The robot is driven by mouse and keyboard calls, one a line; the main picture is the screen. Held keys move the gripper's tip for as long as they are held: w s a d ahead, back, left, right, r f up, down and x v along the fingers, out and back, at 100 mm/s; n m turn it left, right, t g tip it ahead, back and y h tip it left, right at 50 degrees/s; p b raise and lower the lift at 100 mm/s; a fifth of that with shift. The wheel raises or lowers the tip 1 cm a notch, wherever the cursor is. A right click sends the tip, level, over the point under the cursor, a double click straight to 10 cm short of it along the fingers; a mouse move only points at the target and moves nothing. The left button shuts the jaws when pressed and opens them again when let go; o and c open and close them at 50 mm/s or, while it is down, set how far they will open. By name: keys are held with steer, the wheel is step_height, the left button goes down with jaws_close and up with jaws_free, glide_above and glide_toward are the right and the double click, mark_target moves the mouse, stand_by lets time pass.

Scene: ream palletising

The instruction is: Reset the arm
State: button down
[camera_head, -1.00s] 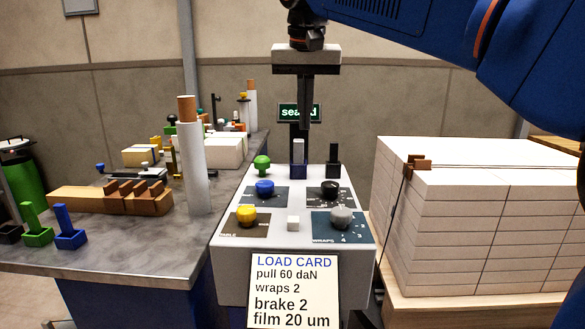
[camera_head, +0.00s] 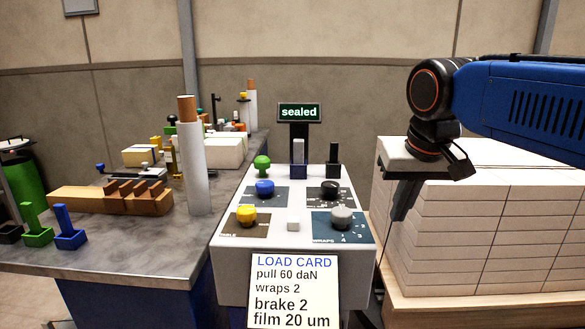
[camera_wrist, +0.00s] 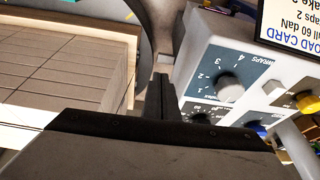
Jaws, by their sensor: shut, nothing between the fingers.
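My gripper (camera_head: 402,212) hangs fingers down at the right, between the control box and the ream stack, in front of the stack's left side. It is shut and empty. In the wrist view my gripper (camera_wrist: 160,95) shows its closed fingers, with the stack to the left and the box to the right. My blue arm reaches in from the right edge of the head view.
The ream stack (camera_head: 480,235) stands right. The left bench (camera_head: 150,245) holds a white roll (camera_head: 195,165).

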steer(key=s+d+f, duration=0.4)
steer(key=s+f, duration=0.3)
steer(key=f, duration=0.3)
steer(key=s+d+f, duration=0.3)
steer(key=s+f, duration=0.4)
steer(key=f, duration=0.3)
steer(key=shift+d+t, duration=0.35)
steer(key=shift+t, duration=0.05)
steer(key=shift+s, duration=0.1)
